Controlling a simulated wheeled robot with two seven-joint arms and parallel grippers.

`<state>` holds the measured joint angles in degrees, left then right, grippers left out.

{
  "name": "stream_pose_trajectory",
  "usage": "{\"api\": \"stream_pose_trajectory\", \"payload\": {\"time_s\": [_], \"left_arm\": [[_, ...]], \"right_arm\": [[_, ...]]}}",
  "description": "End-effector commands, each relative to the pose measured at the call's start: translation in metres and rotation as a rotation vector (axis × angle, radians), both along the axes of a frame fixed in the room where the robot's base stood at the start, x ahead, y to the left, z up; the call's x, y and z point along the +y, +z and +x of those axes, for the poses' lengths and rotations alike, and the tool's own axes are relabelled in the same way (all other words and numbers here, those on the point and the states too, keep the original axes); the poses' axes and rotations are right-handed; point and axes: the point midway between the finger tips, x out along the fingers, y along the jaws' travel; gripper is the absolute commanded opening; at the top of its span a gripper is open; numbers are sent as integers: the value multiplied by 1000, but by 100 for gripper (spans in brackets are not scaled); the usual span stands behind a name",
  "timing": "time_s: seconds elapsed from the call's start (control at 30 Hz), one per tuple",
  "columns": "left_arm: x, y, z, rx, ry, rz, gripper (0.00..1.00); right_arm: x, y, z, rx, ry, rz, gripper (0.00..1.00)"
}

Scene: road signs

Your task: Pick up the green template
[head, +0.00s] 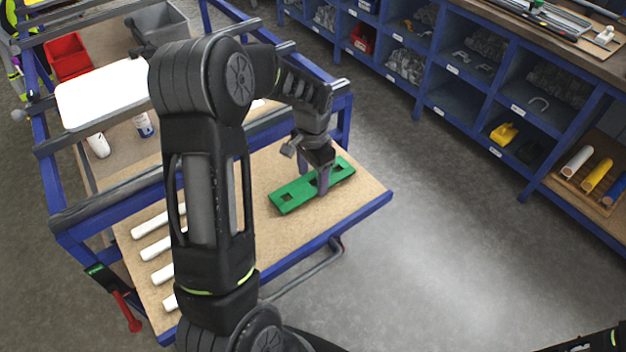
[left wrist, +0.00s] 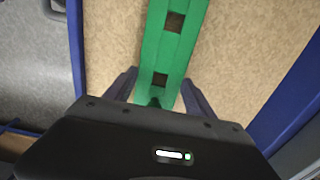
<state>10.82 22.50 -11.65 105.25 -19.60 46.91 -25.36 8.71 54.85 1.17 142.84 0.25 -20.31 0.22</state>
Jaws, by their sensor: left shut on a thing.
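The green template (head: 302,190) is a long flat bar with square holes, lying at or just above the wooden tabletop (head: 262,232); I cannot tell if it touches the wood. My left gripper (head: 322,184) reaches down onto its middle part and is shut on it. In the left wrist view the template (left wrist: 160,52) runs upward between the two dark fingers of the left gripper (left wrist: 160,96). The gripper body hides its near part.
Several white tubes (head: 152,223) lie at the table's left. Blue frame rails stand behind, with a white panel (head: 103,92), a red bin (head: 67,56) and a grey bin (head: 158,27). Blue shelving (head: 455,101) lines the back right. The floor (head: 440,240) between is clear.

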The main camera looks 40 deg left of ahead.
Motion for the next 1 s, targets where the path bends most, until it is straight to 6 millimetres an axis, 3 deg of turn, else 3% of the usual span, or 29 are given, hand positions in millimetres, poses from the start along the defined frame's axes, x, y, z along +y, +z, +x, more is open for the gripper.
{"api": "stream_pose_trajectory", "payload": {"time_s": [0.43,0.6,1.0], "left_arm": [[0,78,1,-3,0,1,19],[0,87,0,0,0,0,19],[0,87,0,0,0,0,19]], "right_arm": [[1,-11,1,-4,2,3,36],[1,-11,2,-5,1,3,36],[1,-11,2,-5,1,3,36]]}}
